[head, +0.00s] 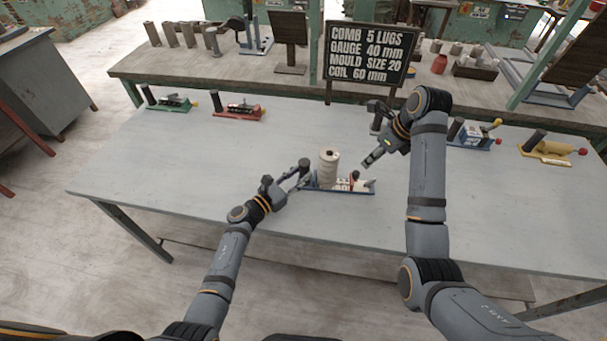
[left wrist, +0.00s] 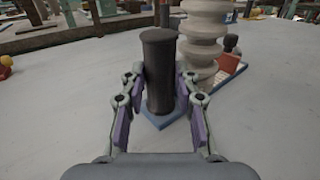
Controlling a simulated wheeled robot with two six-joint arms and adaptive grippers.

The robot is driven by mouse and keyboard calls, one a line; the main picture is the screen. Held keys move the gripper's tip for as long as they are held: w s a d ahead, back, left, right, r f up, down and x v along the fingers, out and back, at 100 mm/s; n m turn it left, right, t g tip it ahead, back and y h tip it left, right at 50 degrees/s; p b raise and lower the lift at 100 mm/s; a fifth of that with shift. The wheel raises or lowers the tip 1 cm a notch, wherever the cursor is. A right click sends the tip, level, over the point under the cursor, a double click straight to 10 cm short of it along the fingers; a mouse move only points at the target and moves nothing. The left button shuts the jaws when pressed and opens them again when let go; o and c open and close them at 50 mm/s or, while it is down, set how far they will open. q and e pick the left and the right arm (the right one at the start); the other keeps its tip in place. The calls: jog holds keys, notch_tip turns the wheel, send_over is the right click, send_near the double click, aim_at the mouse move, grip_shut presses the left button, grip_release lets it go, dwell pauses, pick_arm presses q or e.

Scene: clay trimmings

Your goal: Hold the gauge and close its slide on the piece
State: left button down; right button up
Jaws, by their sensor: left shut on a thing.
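The gauge (head: 325,191) has a blue base with a dark upright post (head: 304,164) at its left end. It lies on the grey table. The piece (head: 329,167), a cream ridged cylinder, stands upright on it. The slide (head: 355,184), whitish with a red knob, is to the right of the piece, and its contact with the piece cannot be told. My left gripper (head: 300,177) is shut on the gauge's post (left wrist: 159,75). The piece also shows in the left wrist view (left wrist: 202,35). My right gripper (head: 371,160) is above and right of the slide; its opening is unclear.
Green (head: 172,103) and red (head: 238,112) gauges stand at the table's back left. A blue-and-white gauge (head: 478,138) and a yellow gauge (head: 550,152) stand at the right. A sign (head: 368,52) reads "gauge 40 mm". The table's front left is clear.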

jog(key=shift+d, duration=0.1)
jog(key=c, duration=0.5)
jog(key=d+f+n, duration=0.1)
jog(key=d+f+n+y, duration=0.1)
jog(key=d, duration=0.1)
jog(key=d+f+y, duration=0.1)
jog(key=shift+s+d+f+n+g, duration=0.1)
jog(key=shift+s+d+n+g, duration=0.05)
jog(key=shift+n+g, duration=0.2)
grip_shut()
jog(key=s+d+r+n+y, duration=0.1)
jog(key=d+n+y, duration=0.25)
jog(key=d, duration=0.35)
jog(key=shift+m, duration=0.4)
jog(key=x, duration=0.9)
jog(key=shift+a, duration=0.2)
jog(key=a, duration=0.2)
jog(key=w+a, duration=0.1)
jog(key=shift+a+f, duration=0.2)
jog(key=shift+f, duration=0.1)
jog(key=shift+w+a, duration=0.2)
jog(key=shift+a, duration=0.2)
